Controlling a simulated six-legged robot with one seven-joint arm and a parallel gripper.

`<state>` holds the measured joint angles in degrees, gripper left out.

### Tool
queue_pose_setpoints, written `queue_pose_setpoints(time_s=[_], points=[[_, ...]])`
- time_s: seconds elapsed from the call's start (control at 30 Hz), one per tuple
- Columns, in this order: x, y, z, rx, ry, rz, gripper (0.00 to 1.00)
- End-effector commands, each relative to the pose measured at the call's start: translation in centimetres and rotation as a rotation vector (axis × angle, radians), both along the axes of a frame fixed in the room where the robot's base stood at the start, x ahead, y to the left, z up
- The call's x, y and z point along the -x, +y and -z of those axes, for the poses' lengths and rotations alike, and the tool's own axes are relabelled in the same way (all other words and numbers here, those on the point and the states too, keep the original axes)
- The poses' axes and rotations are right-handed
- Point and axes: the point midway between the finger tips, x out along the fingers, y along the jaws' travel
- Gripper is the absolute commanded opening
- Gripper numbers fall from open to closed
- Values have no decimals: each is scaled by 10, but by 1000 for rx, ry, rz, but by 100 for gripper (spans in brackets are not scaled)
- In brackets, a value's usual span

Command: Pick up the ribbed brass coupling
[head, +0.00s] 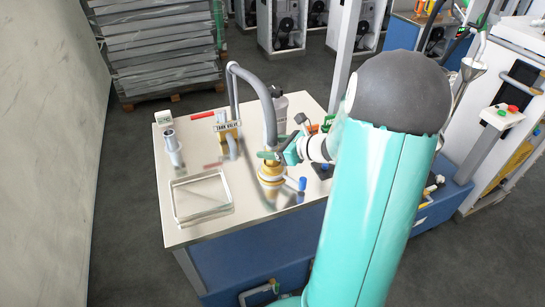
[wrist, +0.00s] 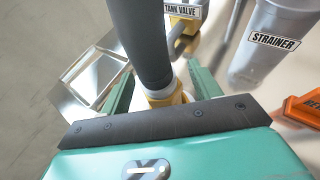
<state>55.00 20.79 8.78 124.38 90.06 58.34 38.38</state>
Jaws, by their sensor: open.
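The ribbed brass coupling (head: 271,175) is at the lower end of a thick grey hose (head: 258,85), over the steel worktop. In the wrist view only a small yellow-brass part of the coupling (wrist: 168,99) shows, below the dark hose end; the gripper's dark plate hides the rest. My gripper (head: 273,156) is at the coupling's upper part in the head view. In the wrist view its green fingers (wrist: 160,88) are apart, one on each side of the hose and brass. I cannot tell whether either finger touches the coupling.
A shallow steel tray (head: 201,198) lies at the front left of the worktop. The tank valve, with its sign (head: 227,126), stands behind the coupling. A grey strainer (wrist: 275,45) and an orange labelled thing (wrist: 302,108) are at right in the wrist view. A blue cap (head: 302,184) is near the coupling.

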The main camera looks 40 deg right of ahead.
Motion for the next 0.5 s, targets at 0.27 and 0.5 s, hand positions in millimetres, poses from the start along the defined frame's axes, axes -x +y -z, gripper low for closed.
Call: queue_pose_setpoints(time_s=[0.27, 0.5], points=[[1, -1, 0, 0, 0, 1, 37], [0, -1, -1, 1, -2, 1, 0]])
